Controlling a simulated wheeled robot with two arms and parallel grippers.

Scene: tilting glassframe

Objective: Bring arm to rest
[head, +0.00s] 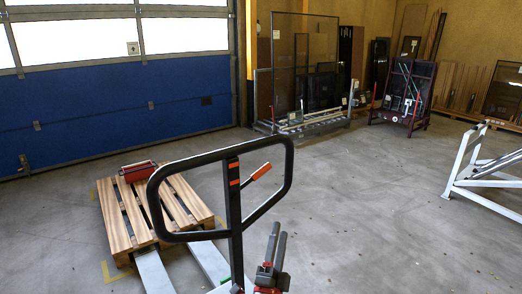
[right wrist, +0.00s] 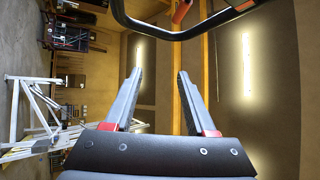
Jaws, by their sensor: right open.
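My right gripper (head: 278,234) stands upright at the bottom middle of the head view, just right of the pallet jack's black handle (head: 234,200). Its two dark fingers point up. In the right wrist view the same gripper (right wrist: 159,73) is open, with nothing between its fingers. The black handle (right wrist: 190,34) crosses the top of that view beyond the fingertips, apart from them. My left gripper is not in view.
The jack's forks (head: 153,272) reach towards a wooden pallet (head: 118,228) with a red object (head: 137,171) on it. A white metal frame (head: 462,172) stands at the right. Glass racks (head: 300,122) line the back. The floor (head: 350,215) between is clear.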

